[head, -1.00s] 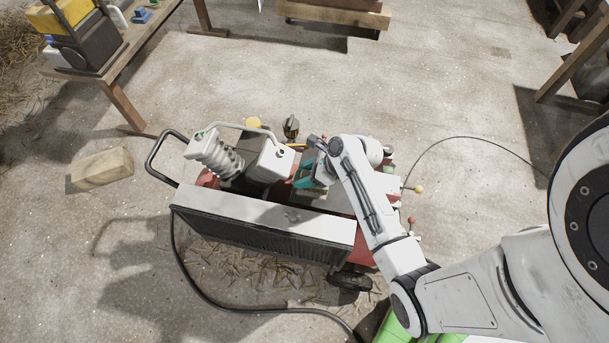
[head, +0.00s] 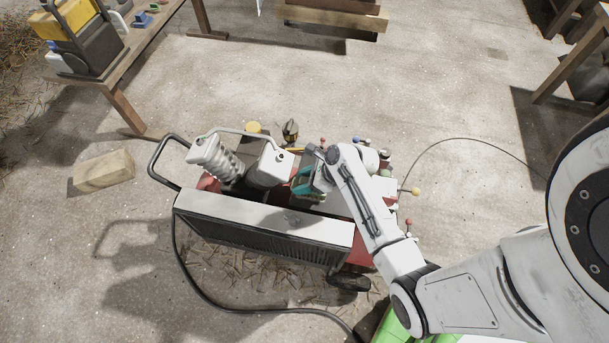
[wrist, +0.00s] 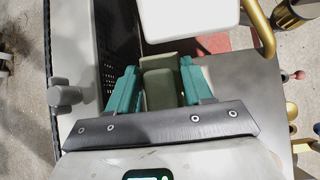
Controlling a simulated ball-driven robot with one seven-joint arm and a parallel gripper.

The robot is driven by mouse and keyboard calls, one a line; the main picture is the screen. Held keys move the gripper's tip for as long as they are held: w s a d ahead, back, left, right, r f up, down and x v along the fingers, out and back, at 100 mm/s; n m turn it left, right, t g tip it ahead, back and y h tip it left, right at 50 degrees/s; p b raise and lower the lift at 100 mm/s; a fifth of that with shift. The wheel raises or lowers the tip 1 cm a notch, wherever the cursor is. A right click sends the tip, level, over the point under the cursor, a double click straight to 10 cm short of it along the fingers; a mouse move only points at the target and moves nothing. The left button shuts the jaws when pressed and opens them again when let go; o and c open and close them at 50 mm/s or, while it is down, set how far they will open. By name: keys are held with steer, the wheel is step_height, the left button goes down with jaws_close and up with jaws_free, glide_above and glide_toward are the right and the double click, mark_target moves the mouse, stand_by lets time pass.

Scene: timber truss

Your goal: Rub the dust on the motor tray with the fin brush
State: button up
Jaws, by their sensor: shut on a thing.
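My gripper (wrist: 152,90) has teal fingers, shut on an olive-green block-shaped thing (wrist: 158,86), which I take to be the fin brush. Its bristles are hidden. In the head view my gripper (head: 303,183) is low over the middle of the red machine cart, beside the white motor housing. A flat grey surface (wrist: 245,92), probably the motor tray, lies under and right of the gripper in the wrist view. I cannot make out dust on it, nor whether the brush touches it.
A long white-topped finned box (head: 262,217) runs along the cart's near side. A ribbed cylinder (head: 213,158) and a black handle (head: 163,160) are at its left. Several coloured knobs stand at the right. A wooden block (head: 103,171) lies on the open floor.

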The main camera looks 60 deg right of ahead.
steer(key=shift+s+a, duration=0.2)
steer(key=shift+a, duration=0.3)
steer(key=shift+w+d+f, duration=0.1)
steer(key=shift+w+d, duration=0.2)
steer(key=shift+d, duration=0.5)
steer(key=shift+w+d+p, duration=0.2)
steer(key=shift+d+p, duration=0.2)
steer(key=shift+d, duration=0.35)
steer(key=shift+s+a+r+p, duration=0.15)
steer(key=shift+a+r+p, duration=0.1)
steer(key=shift+a+p, duration=0.35)
steer(key=shift+s+a+f+p, duration=0.1)
steer(key=shift+s+a+p, duration=0.05)
steer(key=shift+a+p, duration=0.25)
steer(key=shift+s+a+f+p, duration=0.15)
steer(key=shift+a+p, duration=0.1)
steer(key=shift+a, duration=0.25)
steer(key=shift+w+d, duration=0.25)
steer(key=shift+d, duration=0.5)
steer(key=shift+w+d, duration=0.2)
steer(key=shift+d, duration=0.55)
steer(key=shift+s+a+r+p, duration=0.15)
steer(key=shift+a+r+p, duration=0.15)
steer(key=shift+a+p, duration=0.35)
steer(key=shift+s+a+f+p, duration=0.15)
steer(key=shift+a+p, duration=0.15)
steer(key=shift+a, duration=0.15)
steer(key=shift+s+a+f+p, duration=0.15)
steer(key=shift+a+p, duration=0.1)
steer(key=shift+a, duration=0.15)
